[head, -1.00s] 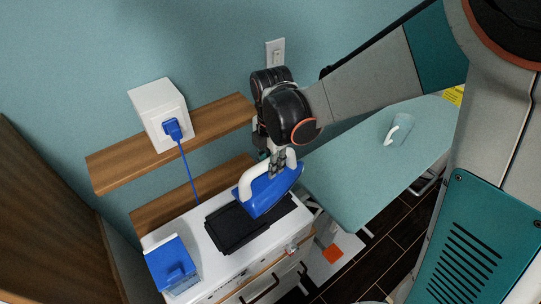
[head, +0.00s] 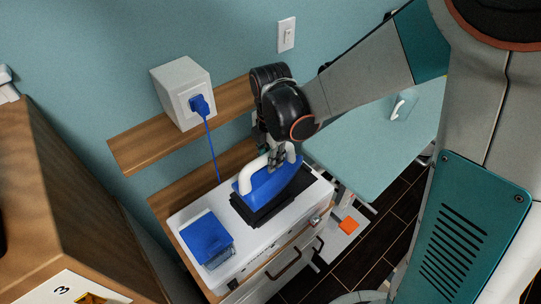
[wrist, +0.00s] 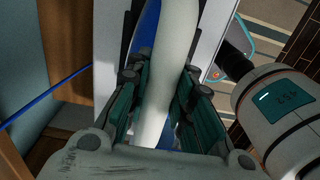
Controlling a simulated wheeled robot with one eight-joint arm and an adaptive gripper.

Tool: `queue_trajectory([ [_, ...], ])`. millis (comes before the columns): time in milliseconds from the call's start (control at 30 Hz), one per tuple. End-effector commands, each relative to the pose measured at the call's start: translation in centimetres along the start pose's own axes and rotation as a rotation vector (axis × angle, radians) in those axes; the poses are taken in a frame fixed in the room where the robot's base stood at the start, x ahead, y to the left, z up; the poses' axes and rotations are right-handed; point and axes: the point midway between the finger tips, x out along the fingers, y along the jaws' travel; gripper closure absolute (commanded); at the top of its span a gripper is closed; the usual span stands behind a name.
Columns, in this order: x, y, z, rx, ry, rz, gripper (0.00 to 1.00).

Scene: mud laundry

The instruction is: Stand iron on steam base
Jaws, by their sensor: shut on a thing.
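The iron (head: 270,186) has a blue body and a white handle. In the head view it is over the black steam base (head: 259,213) on the white cabinet top. Much of the base is hidden under the iron, and I cannot tell whether the two touch. My gripper (head: 276,158) is shut on the iron's white handle from above. In the wrist view the handle (wrist: 168,70) runs between my two fingers, with blue iron body beside it.
A blue water tank (head: 206,240) sits at the left of the white cabinet top (head: 178,219). A wooden shelf (head: 150,145) holds a white box (head: 178,88) with a blue plug and cord. An ironing board (head: 375,150) with a light blue spray bottle stands at right.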

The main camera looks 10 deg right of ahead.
Motion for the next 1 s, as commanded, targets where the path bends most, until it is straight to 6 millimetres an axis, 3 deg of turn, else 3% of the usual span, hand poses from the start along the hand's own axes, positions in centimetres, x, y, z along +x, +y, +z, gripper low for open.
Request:
queue_trajectory([
  [500, 4.4, 0.0, 0.0, 0.0, 0.0, 0.0, 1.0],
  [1000, 5.0, 0.0, 0.0, 0.0, 0.0, 0.0, 1.0],
])
